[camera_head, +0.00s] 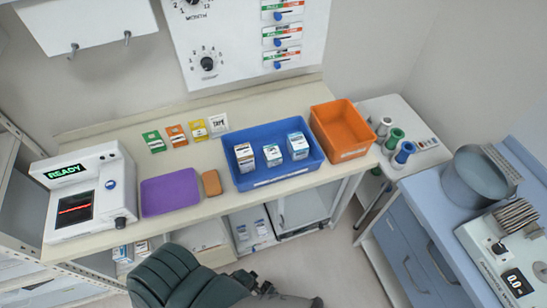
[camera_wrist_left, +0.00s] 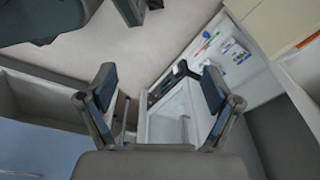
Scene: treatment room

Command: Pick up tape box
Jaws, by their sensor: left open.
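Small white boxes stand in the blue bin (camera_head: 232,147) on the counter: a left box (camera_head: 244,158), a middle box (camera_head: 272,155) and a right box (camera_head: 298,146). Their print is too small to tell which is the tape box. A white card (camera_head: 218,124) reading TAPE lies behind the bin's left end. My left gripper (camera_wrist_left: 157,92) is open in the left wrist view, with nothing between its fingers. One of my arms shows low in the head view, below the counter front. My right gripper is not in view.
An orange bin (camera_head: 342,130) stands right of the blue bin. A purple pad (camera_head: 169,193), an orange-brown block (camera_head: 211,183) and a white READY device (camera_head: 88,190) are to the left. A lower shelf holds more small boxes (camera_head: 252,230). A blue cabinet (camera_head: 425,240) stands at right.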

